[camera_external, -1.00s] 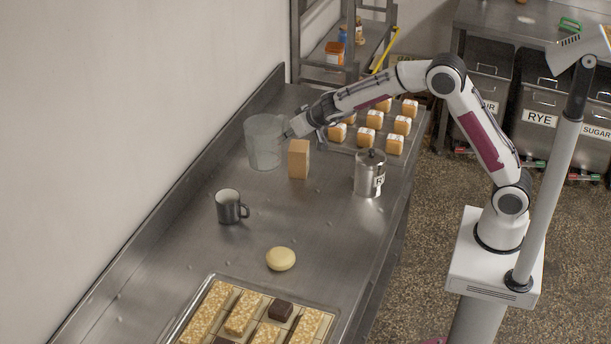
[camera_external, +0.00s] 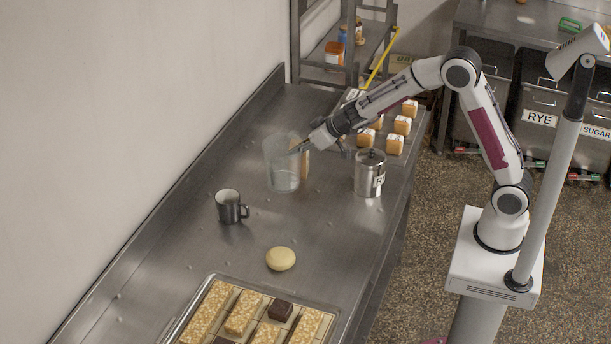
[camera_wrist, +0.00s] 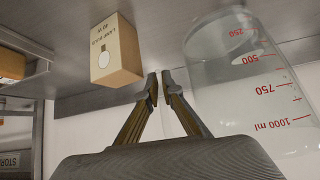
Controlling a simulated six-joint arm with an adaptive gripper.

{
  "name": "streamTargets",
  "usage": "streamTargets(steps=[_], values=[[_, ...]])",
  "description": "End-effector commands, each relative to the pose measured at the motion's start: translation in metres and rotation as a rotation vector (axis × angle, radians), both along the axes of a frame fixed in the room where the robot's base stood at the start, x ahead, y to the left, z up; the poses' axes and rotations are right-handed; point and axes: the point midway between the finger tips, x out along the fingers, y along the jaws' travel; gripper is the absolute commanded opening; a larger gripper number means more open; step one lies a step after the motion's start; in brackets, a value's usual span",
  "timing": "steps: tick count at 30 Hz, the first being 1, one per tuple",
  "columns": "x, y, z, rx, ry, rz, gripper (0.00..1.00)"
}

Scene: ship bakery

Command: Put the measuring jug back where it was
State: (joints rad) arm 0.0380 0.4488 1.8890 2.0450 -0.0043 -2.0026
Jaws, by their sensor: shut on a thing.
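The clear measuring jug (camera_external: 281,172) is at the far part of the steel counter, leaning slightly. In the wrist view the jug (camera_wrist: 240,75), with red volume marks, fills the right side. My gripper (camera_external: 301,147) is shut at the jug's upper right edge and holds it. In the wrist view the fingertips (camera_wrist: 161,86) are close together beside the jug's wall; the exact grip spot is hard to make out. Whether the jug's base touches the counter is unclear.
A lidded steel canister (camera_external: 369,175) is to the right. A dark mug (camera_external: 229,207) and a pale dough ball (camera_external: 281,259) are nearer.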

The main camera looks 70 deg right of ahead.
Motion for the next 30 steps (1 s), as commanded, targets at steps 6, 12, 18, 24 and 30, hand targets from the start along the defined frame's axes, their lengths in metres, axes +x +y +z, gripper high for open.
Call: streamTargets(steps=[6, 12, 18, 24, 30], values=[[-0.038, 0.012, -0.002, 0.002, 0.008, 0.113, 0.00], [-0.077, 0.022, -0.003, 0.010, 0.017, 0.205, 0.00], [-0.111, 0.029, -0.003, 0.018, 0.022, 0.269, 0.00], [-0.133, 0.031, -0.001, 0.023, 0.025, 0.305, 0.00], [-0.146, 0.031, 0.002, 0.022, 0.024, 0.336, 0.00]])
